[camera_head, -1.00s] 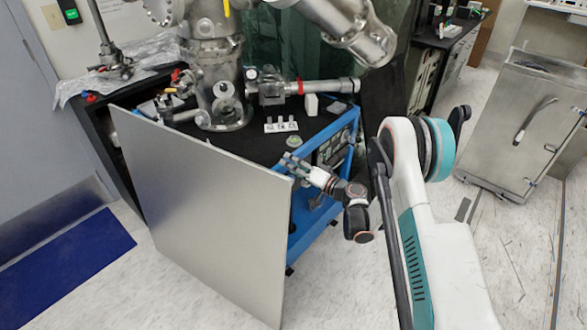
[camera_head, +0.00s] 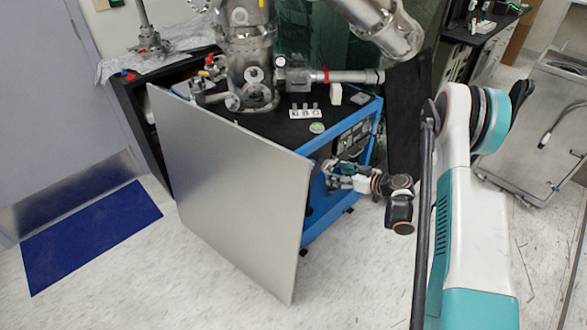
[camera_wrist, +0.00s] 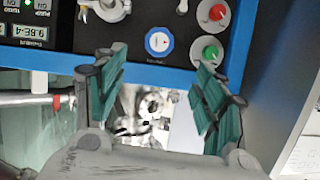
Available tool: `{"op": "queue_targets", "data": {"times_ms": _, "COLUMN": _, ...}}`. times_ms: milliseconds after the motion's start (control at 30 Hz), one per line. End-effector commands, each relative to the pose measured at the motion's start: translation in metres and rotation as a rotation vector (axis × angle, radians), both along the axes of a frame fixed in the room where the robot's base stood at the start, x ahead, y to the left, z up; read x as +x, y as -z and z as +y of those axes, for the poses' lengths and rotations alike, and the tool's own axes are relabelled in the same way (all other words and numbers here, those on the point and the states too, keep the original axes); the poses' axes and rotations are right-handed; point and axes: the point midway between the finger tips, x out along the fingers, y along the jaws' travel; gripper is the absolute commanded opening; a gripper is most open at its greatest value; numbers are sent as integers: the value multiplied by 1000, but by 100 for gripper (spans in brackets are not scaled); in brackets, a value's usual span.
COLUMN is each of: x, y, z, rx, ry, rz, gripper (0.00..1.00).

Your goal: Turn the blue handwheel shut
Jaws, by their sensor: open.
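In the head view, my gripper (camera_head: 330,174) is beside the right edge of the upright metal sheet, in front of the blue-framed cart (camera_head: 317,223). The sheet hides much of the cart's front.
The metal sheet (camera_head: 232,185) leans close left of my gripper. A red knob (camera_wrist: 217,12) and a green knob (camera_wrist: 210,53) stand right of the dial. A digital readout (camera_wrist: 30,30) is at left. Steel vacuum piping (camera_head: 248,65) stands on the cart.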

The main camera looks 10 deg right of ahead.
Motion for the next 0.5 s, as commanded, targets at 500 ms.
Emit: {"op": "queue_targets", "data": {"times_ms": 500, "x": 55, "y": 33, "z": 40, "rx": -11, "ry": -3, "rz": -2, "gripper": 64}}
